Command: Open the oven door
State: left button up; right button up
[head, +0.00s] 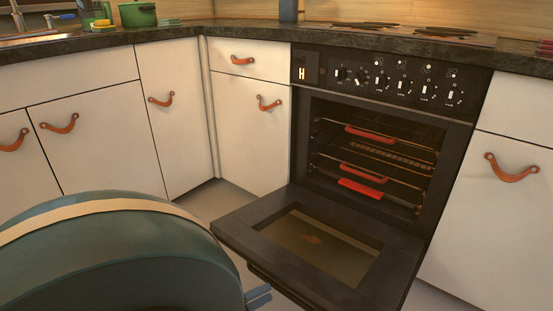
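The oven (470,110) is built in under the dark counter, with its control panel of knobs on top. Its door (395,270) is swung down and lies open, roughly level, with the glass window (320,247) facing up. The oven cavity shows wire racks with red strips (365,190) along their front edges. My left gripper (258,296) shows only as a small blue-grey tip at the bottom, left of the door's near edge. Most of it is hidden behind my large teal arm part, and its finger opening cannot be made out. My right gripper is not in view.
White cabinets with orange leather pulls (160,99) flank the oven. A cabinet with another leather pull (511,168) stands close on the right. A green pot (138,14) sits on the dark counter (240,26). Some bare floor (225,203) shows left of the door.

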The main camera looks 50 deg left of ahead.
pick_arm(q)
jog(key=s+a, duration=0.1)
jog(key=s, duration=0.6)
jog(key=shift+f, duration=0.3)
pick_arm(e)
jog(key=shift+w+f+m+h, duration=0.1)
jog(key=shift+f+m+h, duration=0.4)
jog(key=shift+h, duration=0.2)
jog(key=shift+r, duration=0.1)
pick_arm(q)
jog(key=shift+s+a, duration=0.1)
jog(key=shift+s, duration=0.05)
